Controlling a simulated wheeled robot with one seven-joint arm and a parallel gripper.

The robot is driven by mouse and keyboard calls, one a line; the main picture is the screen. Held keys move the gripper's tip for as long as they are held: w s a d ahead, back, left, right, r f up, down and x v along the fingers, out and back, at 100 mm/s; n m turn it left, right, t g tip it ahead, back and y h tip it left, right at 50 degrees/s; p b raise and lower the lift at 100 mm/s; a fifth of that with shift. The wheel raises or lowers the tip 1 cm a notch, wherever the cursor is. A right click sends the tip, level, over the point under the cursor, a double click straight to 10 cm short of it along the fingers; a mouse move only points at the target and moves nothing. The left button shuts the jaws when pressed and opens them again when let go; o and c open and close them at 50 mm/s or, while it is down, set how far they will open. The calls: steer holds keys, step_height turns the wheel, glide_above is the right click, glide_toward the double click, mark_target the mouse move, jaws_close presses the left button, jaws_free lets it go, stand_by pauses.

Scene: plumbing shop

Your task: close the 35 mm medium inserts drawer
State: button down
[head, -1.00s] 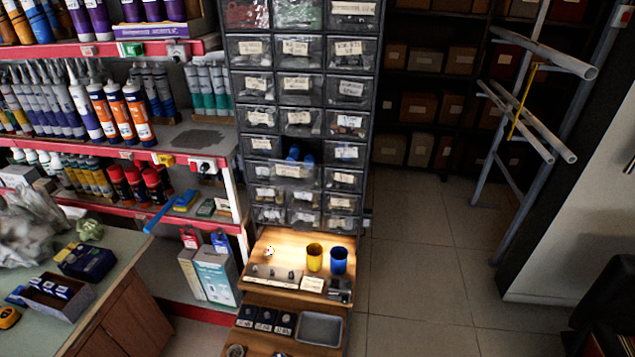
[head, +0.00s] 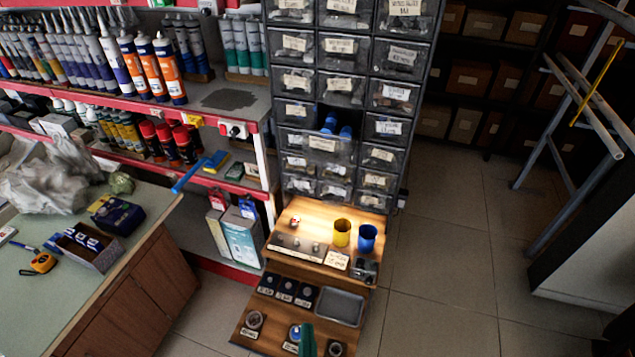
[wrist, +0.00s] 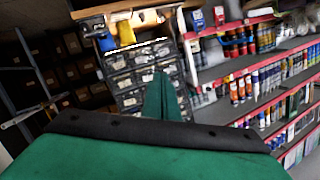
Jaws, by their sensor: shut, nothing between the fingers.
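A dark drawer cabinet (head: 268,88) with clear-fronted, labelled drawers stands in the middle of the head view. One middle-column drawer (head: 322,144) sticks out from its row, with blue pieces (head: 330,124) showing above its front and a dark gap behind. Its label is too small to read. My gripper (head: 307,342) shows as a green tip at the bottom edge of the head view, well below and in front of that drawer. In the wrist view my green gripper (wrist: 162,90) is shut and empty, with the cabinet beyond it, appearing upside down.
Below the drawers a wooden stepped stand (head: 290,212) juts out, holding a yellow cup (head: 341,233), a blue cup (head: 366,238) and a grey tray (head: 341,306). A counter (head: 150,215) stands at left. Open floor (head: 450,260) lies at right, with a pipe rack (head: 575,150) beyond.

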steer(key=w+a+r+m+t+h, duration=0.1)
steer(key=w+a+r+m+h, duration=0.1)
steer(key=w+r+m, duration=0.7)
steer(key=m+h, duration=0.4)
steer(key=m, duration=0.4)
glide_toward(321, 164)
steer(key=x, duration=0.6)
steer(key=shift+w+d, duration=0.1)
steer(key=shift+w, duration=0.05)
